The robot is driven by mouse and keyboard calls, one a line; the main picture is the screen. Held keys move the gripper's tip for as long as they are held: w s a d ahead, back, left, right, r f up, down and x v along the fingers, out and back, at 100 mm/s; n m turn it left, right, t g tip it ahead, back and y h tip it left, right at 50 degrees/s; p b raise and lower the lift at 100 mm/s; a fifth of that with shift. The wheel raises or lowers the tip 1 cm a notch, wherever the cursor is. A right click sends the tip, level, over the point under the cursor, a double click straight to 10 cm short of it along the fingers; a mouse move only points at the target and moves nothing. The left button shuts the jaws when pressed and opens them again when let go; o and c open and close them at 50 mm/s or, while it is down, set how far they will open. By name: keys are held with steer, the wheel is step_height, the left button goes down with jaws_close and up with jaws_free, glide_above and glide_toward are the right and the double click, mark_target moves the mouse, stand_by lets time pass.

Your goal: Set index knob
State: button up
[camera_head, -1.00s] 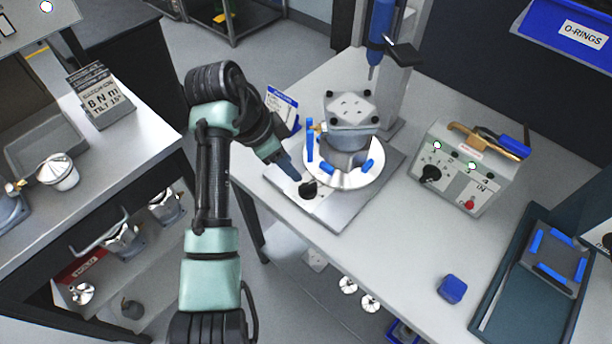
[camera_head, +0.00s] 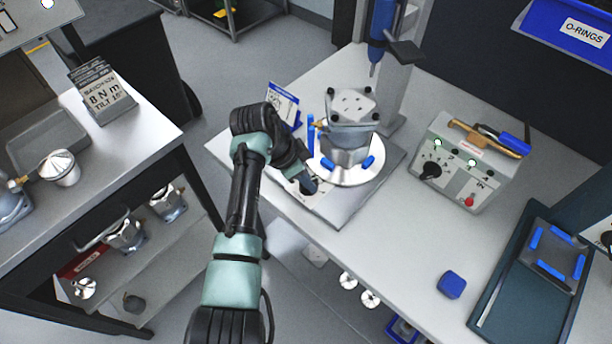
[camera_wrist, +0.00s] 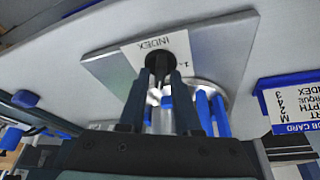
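The black index knob (camera_wrist: 158,66) sits on a white label plate marked INDEX (camera_wrist: 150,42) in the wrist view. The plate is on a grey fixture base (camera_wrist: 110,72). In the head view the base (camera_head: 345,215) stands on the bench, and my gripper (camera_head: 310,187) hides most of the knob. In the wrist view my gripper (camera_wrist: 161,78) has its two fingers apart, with their tips at either side of the knob. I cannot see whether they touch it. The round white turntable (camera_head: 345,178) beside the knob carries a machined housing (camera_head: 350,135).
Blue posts (camera_head: 310,132) rise by the turntable, close to my gripper. A card stand (camera_head: 283,106) is behind it, and also shows in the wrist view (camera_wrist: 290,102). A blue driver (camera_head: 378,35) hangs above. A control box (camera_head: 465,160) stands right; the front bench is mostly clear.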

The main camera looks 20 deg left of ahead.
jaws_close()
steer(key=shift+n+p, duration=0.3)
steer(key=n+p, duration=0.1)
steer(key=n+t+y+p, duration=0.1)
steer(key=n+p, duration=0.1)
steer(key=shift+d+r, duration=0.15)
steer(key=shift+r, duration=0.05)
steer(key=n+y+p, duration=0.1)
steer(key=n, duration=0.1)
steer(key=n+y+p, duration=0.1)
steer(key=n+p, duration=0.1)
steer(key=n, duration=0.1)
steer(key=shift+d+f, duration=0.1)
steer(key=shift+f, duration=0.05)
steer(key=shift+n, duration=0.3)
steer(key=shift+o, duration=1.6)
jaws_free()
